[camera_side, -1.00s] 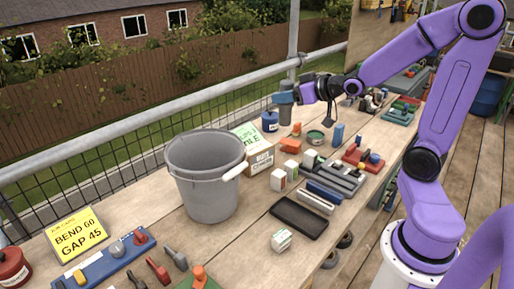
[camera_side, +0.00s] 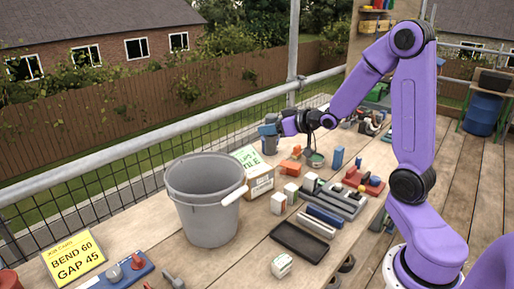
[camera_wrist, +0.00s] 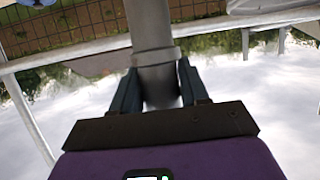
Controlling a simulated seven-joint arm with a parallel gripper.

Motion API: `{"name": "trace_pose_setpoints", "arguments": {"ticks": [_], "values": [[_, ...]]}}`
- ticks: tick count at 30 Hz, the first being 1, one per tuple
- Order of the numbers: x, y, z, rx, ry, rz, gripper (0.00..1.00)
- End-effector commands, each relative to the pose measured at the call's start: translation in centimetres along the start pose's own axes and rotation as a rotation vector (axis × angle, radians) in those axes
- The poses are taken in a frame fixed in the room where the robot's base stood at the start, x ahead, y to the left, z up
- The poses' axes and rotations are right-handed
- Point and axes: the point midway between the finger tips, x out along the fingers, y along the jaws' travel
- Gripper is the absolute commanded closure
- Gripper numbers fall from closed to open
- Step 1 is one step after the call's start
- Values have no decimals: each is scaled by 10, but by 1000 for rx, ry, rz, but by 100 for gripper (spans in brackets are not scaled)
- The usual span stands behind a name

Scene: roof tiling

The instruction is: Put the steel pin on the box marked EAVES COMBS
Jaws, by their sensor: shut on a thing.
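My gripper (camera_side: 268,129) is above the back part of the bench, behind the cardboard box and near the railing. In the wrist view its two dark fingers (camera_wrist: 160,88) are shut on a grey cylinder with a collar, which I take for the steel pin (camera_wrist: 152,40). The pin runs away from the palm to the picture's top edge. In the side view I cannot make out the pin clearly. The cardboard box (camera_side: 262,184) stands right of the bucket, with a white label too small to read surely. Its top appears bare, and my gripper is apart from it.
A grey bucket (camera_side: 207,215) stands left of the box. A white and green card (camera_side: 247,157) is behind it. Small blocks, a black tray (camera_side: 299,240) and tools crowd the right. A yellow job card (camera_side: 74,257) stands front left.

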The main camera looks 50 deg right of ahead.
Motion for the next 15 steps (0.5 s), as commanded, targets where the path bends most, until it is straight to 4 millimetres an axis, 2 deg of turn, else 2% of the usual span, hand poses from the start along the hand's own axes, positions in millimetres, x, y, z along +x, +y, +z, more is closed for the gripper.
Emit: {"name": "trace_pose_setpoints", "arguments": {"ticks": [5, 15], "values": [[31, 10, 2, 0, 0, 1, 99], [74, 20, 27, 1, 1, 1, 99]]}}
